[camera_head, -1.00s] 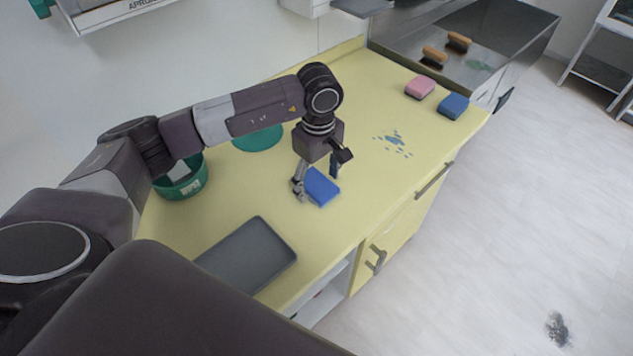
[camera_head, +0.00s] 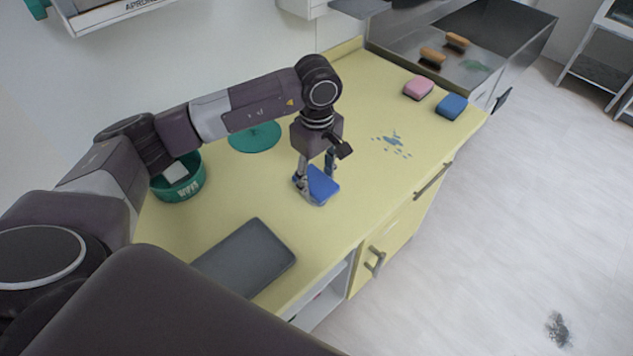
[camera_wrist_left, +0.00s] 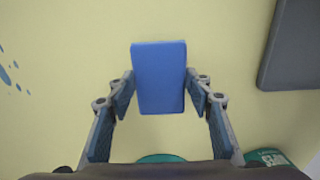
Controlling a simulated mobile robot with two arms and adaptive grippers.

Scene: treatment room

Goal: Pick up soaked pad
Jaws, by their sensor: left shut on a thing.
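A blue pad (camera_head: 322,187) is at the middle of the yellow counter, and it also shows in the left wrist view (camera_wrist_left: 160,78). My left gripper (camera_head: 317,177) points down over it. Its two fingers are shut on the pad's sides, also in the left wrist view (camera_wrist_left: 160,95). I cannot tell whether the pad rests on the counter or is slightly above it. Whether it is wet does not show. My right gripper is not in view.
The yellow counter (camera_head: 360,200) also bears a grey tray (camera_head: 245,260), a green tub (camera_head: 180,190) with something white inside, a green disc (camera_head: 255,137), a blue splash (camera_head: 392,141), a pink sponge (camera_head: 418,88) and another blue sponge (camera_head: 451,106).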

